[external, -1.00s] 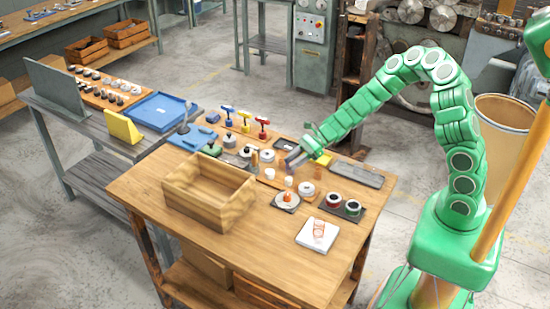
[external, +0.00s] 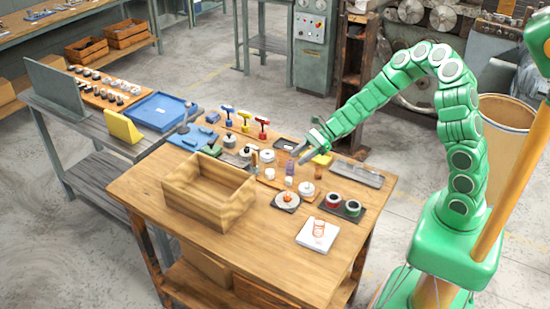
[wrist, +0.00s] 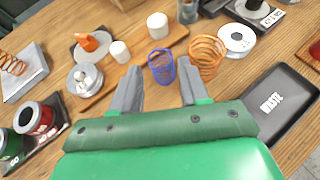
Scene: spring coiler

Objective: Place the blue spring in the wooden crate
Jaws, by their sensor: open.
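The blue spring (wrist: 161,66) stands upright in the wrist view, just beyond and between my fingertips. In the external view it is a small purple-blue shape (external: 289,168) by my fingers. My gripper (wrist: 158,82) is open, a finger on either side of the line to the spring, with nothing held. It also shows in the external view (external: 301,154), above the back right of the table. I cannot tell whether a finger touches the spring. The wooden crate (external: 197,211) stands on the left of the table, its open top facing up and no contents visible.
A copper spring (wrist: 207,57) stands close right of the blue one, near my right finger. White cylinders (wrist: 158,26), a spool (wrist: 237,38) and a dark tray (wrist: 280,104) are around. A white pad (external: 317,235) with an orange spring lies at the front right.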

